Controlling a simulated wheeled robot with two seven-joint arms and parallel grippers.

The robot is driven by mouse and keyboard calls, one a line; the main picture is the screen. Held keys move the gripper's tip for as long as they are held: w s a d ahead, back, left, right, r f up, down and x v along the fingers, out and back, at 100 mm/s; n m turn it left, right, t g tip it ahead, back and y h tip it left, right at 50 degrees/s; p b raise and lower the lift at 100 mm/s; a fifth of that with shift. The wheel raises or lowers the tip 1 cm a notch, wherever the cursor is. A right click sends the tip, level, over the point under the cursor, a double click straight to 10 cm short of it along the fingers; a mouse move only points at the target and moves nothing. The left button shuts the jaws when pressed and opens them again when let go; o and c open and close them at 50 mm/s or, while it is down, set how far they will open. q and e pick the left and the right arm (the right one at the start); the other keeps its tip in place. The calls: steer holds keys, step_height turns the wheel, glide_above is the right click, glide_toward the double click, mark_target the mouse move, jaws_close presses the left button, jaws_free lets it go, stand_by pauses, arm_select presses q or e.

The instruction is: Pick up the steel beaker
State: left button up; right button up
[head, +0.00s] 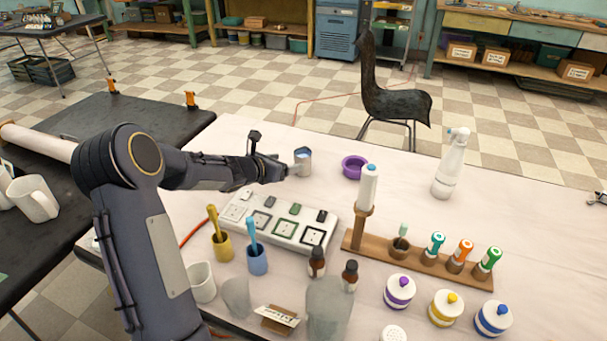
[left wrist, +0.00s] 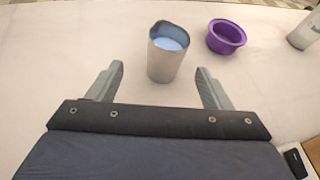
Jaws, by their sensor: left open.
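The steel beaker (head: 303,161) stands upright on the white-covered table, just past the end of my left arm in the head view. In the left wrist view the steel beaker (left wrist: 165,58) is grey with a bluish inside, and it stands ahead of and between the two fingers. My left gripper (head: 290,170) is open and empty; in the left wrist view the fingers of the gripper (left wrist: 160,78) are spread wide on either side of the beaker's lower part, with gaps to it.
A purple bowl (head: 355,167) stands just right of the beaker. A white power panel (head: 279,220) and a wooden rack (head: 417,259) with bottles lie nearer. A spray bottle (head: 450,168) stands further right. The tabletop left of the beaker is clear in the wrist view.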

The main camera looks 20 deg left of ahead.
mark_target(303, 162)
arm_select(q)
steer(key=shift+w+d+f+m, duration=0.1)
steer(key=shift+w+f+m, duration=0.05)
steer(key=shift+f+m, duration=0.25)
steer(key=shift+w+d+f+m, duration=0.1)
steer(key=shift+f+m, duration=0.2)
steer(key=shift+f, duration=0.2)
steer(key=shift+w+f+h, duration=0.2)
steer(key=shift+w+h, duration=0.05)
steer(key=shift+h, duration=0.05)
steer(key=x, duration=0.2)
steer(key=p+x, duration=0.1)
steer(key=x, duration=0.4)
steer(key=shift+w+d+r+p, duration=0.15)
steer(key=shift+d+r+p, duration=0.1)
steer(key=shift+p, duration=0.1)
steer(key=c, duration=1.1)
steer(key=shift+r, duration=0.2)
steer(key=shift+c, duration=0.2)
